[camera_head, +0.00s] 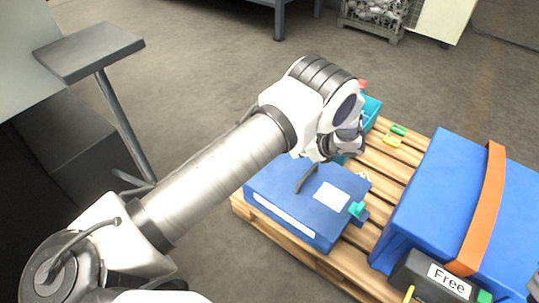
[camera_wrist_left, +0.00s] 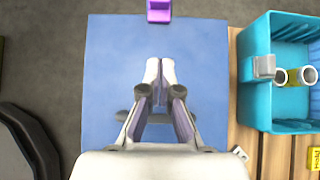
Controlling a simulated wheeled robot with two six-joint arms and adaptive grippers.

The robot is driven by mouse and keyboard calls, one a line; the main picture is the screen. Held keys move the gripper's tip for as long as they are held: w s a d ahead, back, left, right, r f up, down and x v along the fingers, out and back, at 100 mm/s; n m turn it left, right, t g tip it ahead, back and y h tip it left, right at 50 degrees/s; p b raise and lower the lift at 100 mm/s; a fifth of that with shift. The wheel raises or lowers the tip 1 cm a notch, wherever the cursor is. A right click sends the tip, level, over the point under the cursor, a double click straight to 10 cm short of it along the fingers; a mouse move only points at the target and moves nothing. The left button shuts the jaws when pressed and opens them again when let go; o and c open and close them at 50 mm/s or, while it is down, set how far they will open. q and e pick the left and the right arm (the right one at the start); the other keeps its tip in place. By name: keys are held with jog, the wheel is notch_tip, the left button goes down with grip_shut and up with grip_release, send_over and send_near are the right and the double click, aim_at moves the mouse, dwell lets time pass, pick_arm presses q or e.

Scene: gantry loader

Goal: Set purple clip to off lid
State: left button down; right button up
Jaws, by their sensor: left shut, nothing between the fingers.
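The purple clip (camera_wrist_left: 158,11) shows at the top of the left wrist view, at the edge of a blue lid (camera_wrist_left: 110,70). I cannot tell whether it is fastened. My left gripper (camera_wrist_left: 160,68) is shut and empty above the lid, with its fingertips pointing toward the clip but apart from it. In the head view the blue box with this lid (camera_head: 285,190) lies on a pallet, and a teal clip (camera_head: 356,209) sits at its near right edge. The purple clip is not visible there; my left arm covers part of the box.
A teal bin (camera_wrist_left: 255,90) with ring-shaped parts stands right of the lid. A larger blue case with an orange strap (camera_head: 485,200) stands on the pallet (camera_head: 395,165) at right, near a dark box labelled "Free" (camera_head: 410,268). Small green and yellow pieces (camera_head: 395,135) lie behind.

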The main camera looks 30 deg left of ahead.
pick_arm(q)
jog(key=b+x, duration=0.4)
jog(key=x, duration=0.6)
jog(key=shift+s+d+f, duration=0.1)
jog(key=shift+d+f, duration=0.05)
jog(key=shift+f, duration=0.1)
jog(key=a+b, duration=0.2)
jog(key=a, duration=0.1)
jog(key=shift+a, duration=0.35)
jog(key=shift+a+r, duration=0.2)
jog(key=shift+a, duration=0.1)
